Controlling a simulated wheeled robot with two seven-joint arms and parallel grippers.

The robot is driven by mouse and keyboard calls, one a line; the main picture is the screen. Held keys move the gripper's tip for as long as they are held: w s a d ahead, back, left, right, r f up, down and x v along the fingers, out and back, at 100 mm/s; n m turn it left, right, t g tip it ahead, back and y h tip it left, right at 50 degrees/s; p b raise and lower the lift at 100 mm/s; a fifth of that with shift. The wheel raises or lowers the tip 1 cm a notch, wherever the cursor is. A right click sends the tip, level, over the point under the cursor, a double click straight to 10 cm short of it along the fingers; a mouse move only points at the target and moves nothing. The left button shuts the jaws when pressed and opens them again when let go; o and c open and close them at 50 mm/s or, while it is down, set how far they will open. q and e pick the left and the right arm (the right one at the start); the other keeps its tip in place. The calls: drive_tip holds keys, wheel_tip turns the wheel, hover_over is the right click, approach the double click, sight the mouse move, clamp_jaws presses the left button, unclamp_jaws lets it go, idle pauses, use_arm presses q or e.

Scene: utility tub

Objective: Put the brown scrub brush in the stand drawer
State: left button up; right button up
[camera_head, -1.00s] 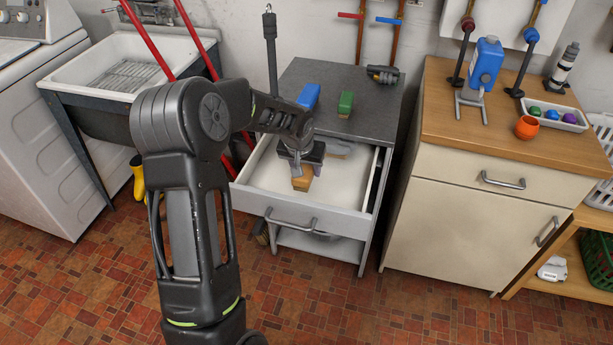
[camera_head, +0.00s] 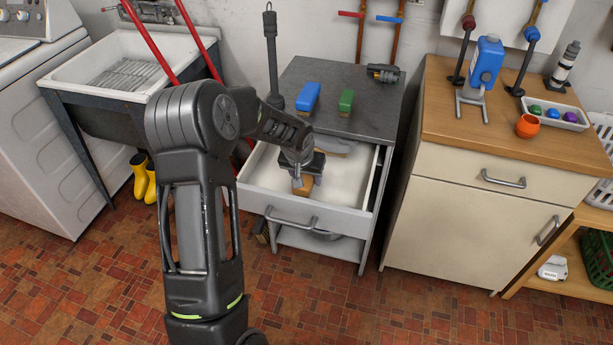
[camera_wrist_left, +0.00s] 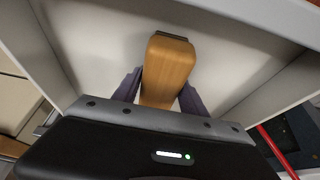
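The brown scrub brush (camera_head: 303,186) is between the fingers of my left gripper (camera_head: 302,176), inside the open stand drawer (camera_head: 350,219). The wrist view shows its wooden block (camera_wrist_left: 168,70) with a dark finger close along each side, and the gripper (camera_wrist_left: 160,92) looks shut on it. The pale drawer floor (camera_wrist_left: 105,35) lies beneath; I cannot tell whether the brush touches it. The bristles are hidden. My right gripper is in neither view.
A blue brush (camera_head: 308,97) and a green brush (camera_head: 346,102) stand on the grey stand top (camera_head: 325,125). A wooden-topped cabinet (camera_head: 470,210) stands right, a sink (camera_head: 115,70) left. The drawer's right part is free.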

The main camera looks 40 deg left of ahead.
use_arm(q)
drive_tip(key=o, duration=0.3)
drive_tip(key=shift+o, duration=0.2)
drive_tip(key=shift+r, duration=0.3)
drive_tip(key=v, duration=1.1)
drive_tip(key=shift+s+d+r, duration=0.1)
drive_tip(key=shift+s+r, duration=0.15)
drive_tip(key=shift+r, duration=0.05)
